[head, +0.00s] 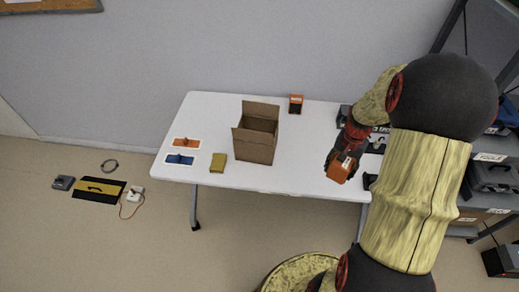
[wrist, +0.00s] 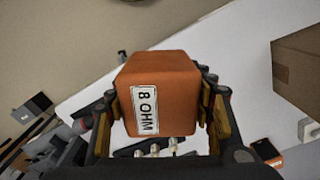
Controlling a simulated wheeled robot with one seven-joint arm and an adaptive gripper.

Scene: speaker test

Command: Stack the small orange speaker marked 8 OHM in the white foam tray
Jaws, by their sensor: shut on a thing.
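The small orange speaker (wrist: 172,88) is between the two fingers of my gripper (wrist: 163,100) in the wrist view. Its white label reads 8 OHM and faces the camera. In the head view the speaker (head: 342,169) hangs at my gripper (head: 338,162), over the right front part of the white table. My gripper is shut on it. I cannot make out a white foam tray with certainty. Two white-bordered flat pieces, one orange (head: 186,143) and one blue (head: 180,159), lie at the table's left end.
An open cardboard box (head: 254,146) stands mid-table, with a yellow block (head: 218,162) to its left. Another orange box (head: 296,103) stands at the back edge. Dark cases are at the table's right end and on the shelf (head: 489,158). The front middle of the table (head: 290,180) is clear.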

